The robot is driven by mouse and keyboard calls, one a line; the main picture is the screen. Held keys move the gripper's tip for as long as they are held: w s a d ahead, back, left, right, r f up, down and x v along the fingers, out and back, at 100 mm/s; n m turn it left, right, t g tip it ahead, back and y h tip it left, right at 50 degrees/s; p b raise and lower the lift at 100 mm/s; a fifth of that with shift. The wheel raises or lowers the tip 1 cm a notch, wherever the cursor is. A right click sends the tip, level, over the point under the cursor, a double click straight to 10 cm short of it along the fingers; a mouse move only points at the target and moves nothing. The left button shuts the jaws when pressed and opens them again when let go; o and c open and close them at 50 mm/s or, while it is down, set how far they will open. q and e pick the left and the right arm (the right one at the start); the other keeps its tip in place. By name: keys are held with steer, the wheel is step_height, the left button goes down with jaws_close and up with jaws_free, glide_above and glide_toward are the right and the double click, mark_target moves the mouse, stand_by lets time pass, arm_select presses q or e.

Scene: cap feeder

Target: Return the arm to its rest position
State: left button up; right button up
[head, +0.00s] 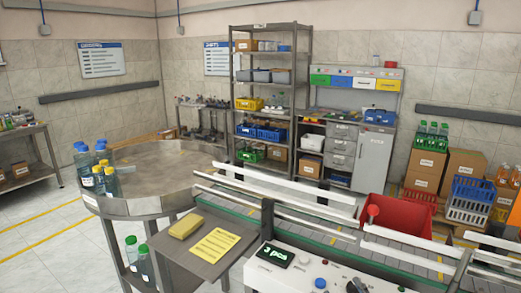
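Neither of my arms nor grippers shows in the head view. A round metal feeder table (150,207) stands at the left middle, with several bottles with blue caps (97,168) at its left side. The bare surface of the table is otherwise empty. In front of me is a control panel (300,272) with a display reading "3 pcs" (275,254), a blue button and a red button.
A side shelf (190,253) holds a yellow sponge-like block (186,226) and a yellow sheet (215,245). A railed conveyor (300,228) crosses to the right. A red bin (397,215) is behind it. Green-capped bottles (145,265) stand low at the left.

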steer(key=s+d+f+m+g, duration=0.1)
steer(key=s+f+m+g, duration=0.1)
steer(key=s+f+g, duration=0.75)
steer(key=s+d+f+m+g, duration=0.15)
steer(key=s+f+g, duration=0.25)
steer(key=s+f, duration=1.15)
steer(key=f, duration=0.9)
steer(key=s+f, duration=0.2)
steer(key=f, duration=1)
steer(key=s+d+f+g, duration=0.2)
steer(key=s+d+f, duration=0.1)
steer(key=s+f, duration=1.2)
steer(key=shift+s+f+h, duration=0.15)
steer(key=shift+s+h, duration=0.15)
steer(key=shift+s, duration=0.3)
